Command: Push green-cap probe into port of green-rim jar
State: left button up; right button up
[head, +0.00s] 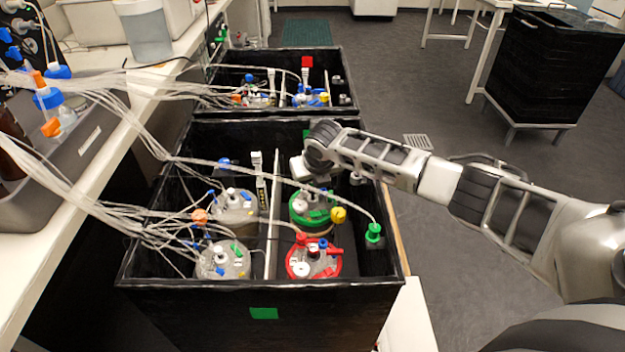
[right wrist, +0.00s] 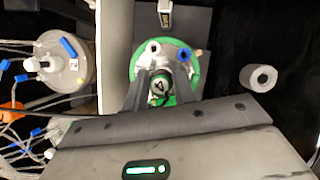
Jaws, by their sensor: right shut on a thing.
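The green-rim jar (head: 311,213) stands in the right compartment of the near black box. Its green rim (right wrist: 198,75) also shows in the right wrist view, with white and blue caps on the lid. My right gripper (right wrist: 160,95) is over this lid, shut on a small dark-and-grey round piece (right wrist: 160,82); I cannot tell whether this is loose or part of the lid. A green-cap piece with a cable (head: 374,235), which looks like the probe, is upright by the box's right wall, apart from the jar. My left gripper is out of view.
A red-rim jar (head: 314,261) stands nearer in the same compartment. Two grey-lidded jars (head: 235,205) (head: 222,262) stand left of the white divider (head: 273,215). Pale tubes (head: 125,98) cross from the left bench. A white cylinder (right wrist: 258,78) stands right of the green-rim jar.

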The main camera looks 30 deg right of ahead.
pick_arm(q)
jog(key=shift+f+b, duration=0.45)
jog(key=shift+b, duration=0.4)
pick_arm(e)
jog(key=shift+f, duration=1.6)
dwell(0.5)
jog(key=o, duration=1.1)
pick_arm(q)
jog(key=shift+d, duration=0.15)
pick_arm(e)
jog(key=shift+r, duration=0.25)
pick_arm(q)
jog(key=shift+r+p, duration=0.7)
jog(key=shift+p, duration=0.1)
pick_arm(e)
jog(key=v, duration=1.5)
jog(key=shift+s+r, duration=0.15)
jog(key=shift+r, duration=0.05)
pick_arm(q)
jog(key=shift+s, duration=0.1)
